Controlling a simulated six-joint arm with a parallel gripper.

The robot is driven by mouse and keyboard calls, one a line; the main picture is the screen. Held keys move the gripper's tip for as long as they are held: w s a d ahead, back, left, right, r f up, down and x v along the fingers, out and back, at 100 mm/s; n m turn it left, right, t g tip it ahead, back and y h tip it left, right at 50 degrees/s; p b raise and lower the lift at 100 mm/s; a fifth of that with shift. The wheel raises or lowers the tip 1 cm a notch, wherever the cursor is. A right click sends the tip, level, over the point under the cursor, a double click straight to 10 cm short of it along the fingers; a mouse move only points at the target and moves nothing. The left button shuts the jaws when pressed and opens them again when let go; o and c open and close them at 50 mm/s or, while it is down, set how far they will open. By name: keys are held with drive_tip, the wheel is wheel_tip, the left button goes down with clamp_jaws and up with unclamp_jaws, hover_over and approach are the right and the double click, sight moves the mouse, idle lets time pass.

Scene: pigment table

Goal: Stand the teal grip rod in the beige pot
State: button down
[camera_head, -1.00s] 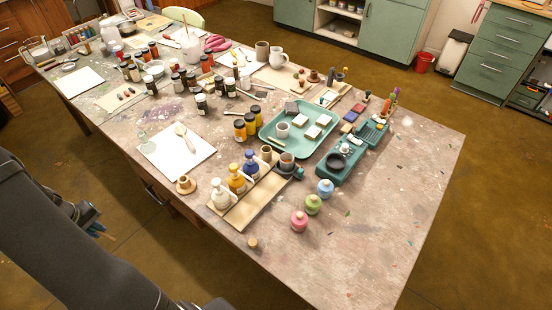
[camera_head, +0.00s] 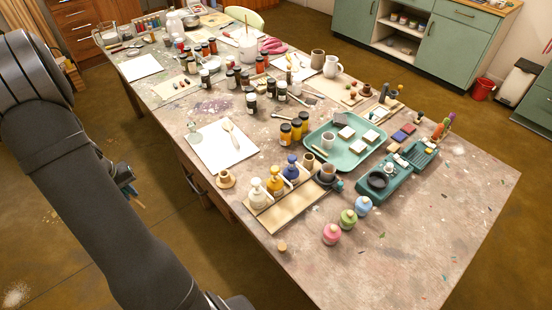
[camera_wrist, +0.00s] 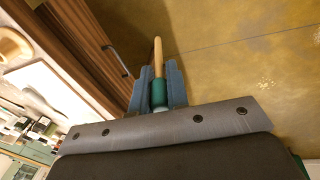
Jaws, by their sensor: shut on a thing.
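The teal grip rod (camera_wrist: 158,62) is a pale wooden rod with a teal sleeve, seen in the wrist view. My gripper (camera_wrist: 158,85) is shut on its teal sleeve, with the wooden end sticking out past the fingers. In the head view my gripper (camera_head: 128,182) is off the table's left edge, over the floor; the rod is too small to make out clearly there. A small beige pot (camera_head: 227,178) with a wide foot stands near the table's left edge, to the right of my gripper. A round beige thing (camera_wrist: 12,46), probably this pot, is partly cut off in the wrist view.
A white sheet (camera_head: 213,152) lies behind the beige pot. A tan board (camera_head: 293,208) with pump bottles is to its right, with a teal tray (camera_head: 340,163) beyond. A small cork-like piece (camera_head: 282,247) lies near the front edge. The table's right front is mostly clear.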

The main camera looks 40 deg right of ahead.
drive_tip(key=w+d+r+m, duration=0.2)
drive_tip(key=w+d+r, duration=0.25)
drive_tip(key=r, duration=0.55)
drive_tip(key=s+d+r+m, duration=0.2)
drive_tip(key=d, duration=1.2)
drive_tip(key=s+d+f+m, duration=0.1)
drive_tip(key=s+d, duration=0.8)
drive_tip(key=d, duration=0.3)
drive_tip(key=s+d+m+y, duration=0.1)
drive_tip(key=s+d+m, duration=0.1)
drive_tip(key=s+d, duration=0.75)
drive_tip(key=s+d+f+m, duration=0.1)
drive_tip(key=s+d, duration=0.6)
drive_tip(key=d, duration=0.7)
drive_tip(key=shift+s+a+f, duration=0.1)
drive_tip(key=shift+a+f, duration=0.05)
drive_tip(key=shift+f, duration=3.65)
drive_tip(key=shift+f, duration=0.1)
